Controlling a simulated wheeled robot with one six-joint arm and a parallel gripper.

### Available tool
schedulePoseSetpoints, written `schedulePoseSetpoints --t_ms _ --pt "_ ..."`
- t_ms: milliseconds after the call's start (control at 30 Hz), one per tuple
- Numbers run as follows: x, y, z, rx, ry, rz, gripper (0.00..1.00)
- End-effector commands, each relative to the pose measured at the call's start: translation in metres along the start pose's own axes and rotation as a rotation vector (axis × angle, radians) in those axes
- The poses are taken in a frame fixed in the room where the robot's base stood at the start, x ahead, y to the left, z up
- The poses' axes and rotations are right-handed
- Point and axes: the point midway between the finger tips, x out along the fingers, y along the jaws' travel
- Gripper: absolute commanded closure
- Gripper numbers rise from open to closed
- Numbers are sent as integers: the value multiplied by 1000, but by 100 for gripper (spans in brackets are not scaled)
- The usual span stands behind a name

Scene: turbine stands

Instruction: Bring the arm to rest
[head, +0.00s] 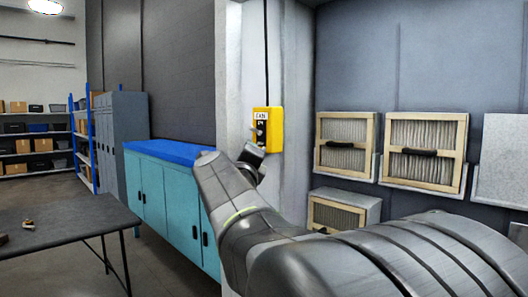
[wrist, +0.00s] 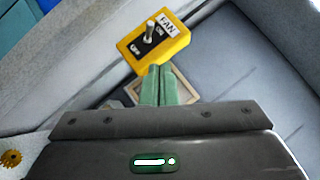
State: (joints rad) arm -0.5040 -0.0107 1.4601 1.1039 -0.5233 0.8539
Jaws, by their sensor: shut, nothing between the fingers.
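My arm (head: 250,222) reaches from the lower right of the head view toward the wall. In the wrist view my gripper (wrist: 159,70) is shut, its two green fingers together and empty. A yellow fan switch box (head: 275,130) is mounted on the pale wall, just beyond my arm's end. It also shows in the wrist view (wrist: 140,45), above the fingertips, with a lever, a FAN label and an ON mark. The lever leans toward the ON side. The fingers look close to the box, but I cannot tell whether they touch it. In the head view the fingers are hidden.
Framed filters (head: 346,143) hang on the grey wall at right. A teal cabinet (head: 175,208) with a blue top stands left of my arm. A dark table (head: 62,222) is at lower left. Shelves with boxes (head: 38,146) stand far left. Floor shows between table and cabinet.

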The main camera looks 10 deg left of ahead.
Motion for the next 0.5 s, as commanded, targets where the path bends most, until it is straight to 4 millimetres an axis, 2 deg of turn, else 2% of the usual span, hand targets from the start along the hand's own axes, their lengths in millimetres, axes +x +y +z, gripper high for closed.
schedulePoseSetpoints --t_ms 133,500 --pt "-8 -1 1 0 0 1 100" --pt "-9 -2 1 0 1 0 100"
